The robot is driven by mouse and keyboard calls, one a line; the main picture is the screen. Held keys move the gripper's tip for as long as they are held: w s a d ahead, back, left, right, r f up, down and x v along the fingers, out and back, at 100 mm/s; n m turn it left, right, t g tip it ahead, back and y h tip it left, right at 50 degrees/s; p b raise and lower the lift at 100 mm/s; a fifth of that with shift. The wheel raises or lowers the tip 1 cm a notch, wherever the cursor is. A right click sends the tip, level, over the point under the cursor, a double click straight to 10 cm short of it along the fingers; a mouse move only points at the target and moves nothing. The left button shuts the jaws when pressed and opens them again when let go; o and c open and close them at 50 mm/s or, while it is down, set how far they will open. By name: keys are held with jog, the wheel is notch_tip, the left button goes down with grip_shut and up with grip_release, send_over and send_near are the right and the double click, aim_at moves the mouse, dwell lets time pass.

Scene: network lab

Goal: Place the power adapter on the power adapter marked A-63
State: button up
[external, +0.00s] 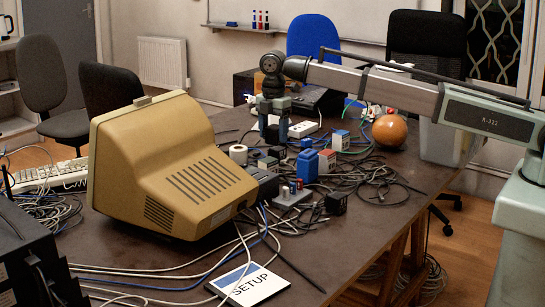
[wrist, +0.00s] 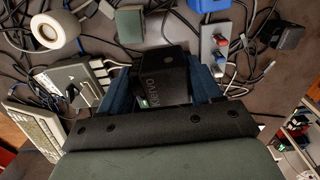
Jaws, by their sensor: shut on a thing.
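My gripper (external: 273,128) is over the cluttered far part of the table in the external view. In the wrist view its two blue fingers (wrist: 172,84) are shut on a black power adapter (wrist: 168,76) with pale lettering on its face. In the external view the held adapter is small and dark between the fingers, hard to make out. Another black adapter-like block (external: 336,203) stands near the table's right side; a similar black block shows in the wrist view (wrist: 287,36). I cannot read an A-63 mark on anything.
A large beige monitor (external: 180,165) fills the table's left middle. A SETUP card (external: 248,284) lies in front. Some bare table shows front right.

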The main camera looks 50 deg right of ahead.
jog(key=w+d+r, duration=0.2)
jog(key=w+d, duration=0.8)
jog(key=d, duration=0.5)
jog(key=shift+w+f, duration=0.15)
jog(key=shift+f, duration=2.45)
jog(key=shift+w+f, duration=0.1)
jog(key=shift+f, duration=2.45)
jog(key=shift+f, duration=0.1)
jog(key=o, duration=1.2)
jog(key=shift+c, duration=0.2)
notch_tip(320, 180, up, 12)
jog(key=shift+o, duration=0.2)
